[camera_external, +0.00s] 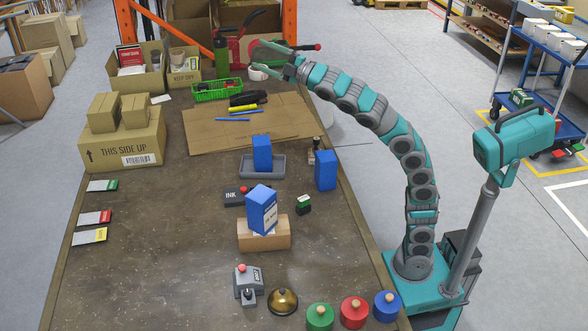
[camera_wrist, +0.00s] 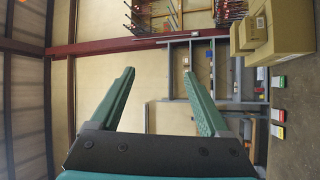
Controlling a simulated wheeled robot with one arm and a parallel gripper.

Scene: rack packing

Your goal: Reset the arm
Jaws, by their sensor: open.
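My gripper (camera_external: 266,56) is at the end of my raised teal and grey arm, above the back part of the workbench in the external view. In the wrist view my gripper (camera_wrist: 163,92) shows two green fingers spread wide apart with nothing between them. The wrist view looks sideways across the room, with shelving and a wall behind the fingers. On the bench (camera_external: 170,240), one blue box (camera_external: 262,154) stands in a grey tray (camera_external: 247,168). A third blue box (camera_external: 326,170) stands near the right edge.
Cardboard boxes (camera_external: 122,140) stand at the left. A bell (camera_external: 283,301) and several coloured round pots (camera_external: 320,317) line the front.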

